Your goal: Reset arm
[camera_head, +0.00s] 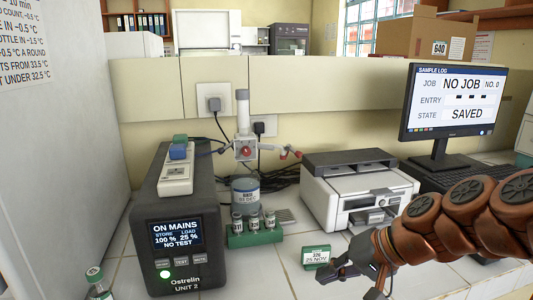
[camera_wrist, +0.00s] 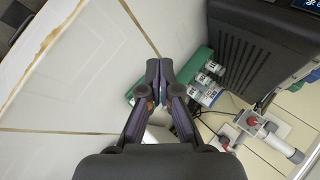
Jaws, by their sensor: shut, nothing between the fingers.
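My arm reaches in from the right in the head view, and my gripper (camera_head: 338,270) is low over the tiled bench, just below a small green-and-white card block (camera_head: 316,257) marked 25 NOV. In the wrist view my gripper (camera_wrist: 160,66) has its fingertips together with nothing between them. Something green and white lies partly hidden behind the fingers there. A green rack (camera_head: 240,240) with several capped vials stands left of my gripper, apart from it. The rack's vials also show in the wrist view (camera_wrist: 207,92).
A dark power unit (camera_head: 178,250) reading ON MAINS stands at the left, with a capped bottle (camera_head: 97,283) at its front left. A white printer (camera_head: 358,195) is behind my gripper. A monitor (camera_head: 452,105) reads NO JOB, SAVED. A clamp stand (camera_head: 243,120) and cables are behind the rack.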

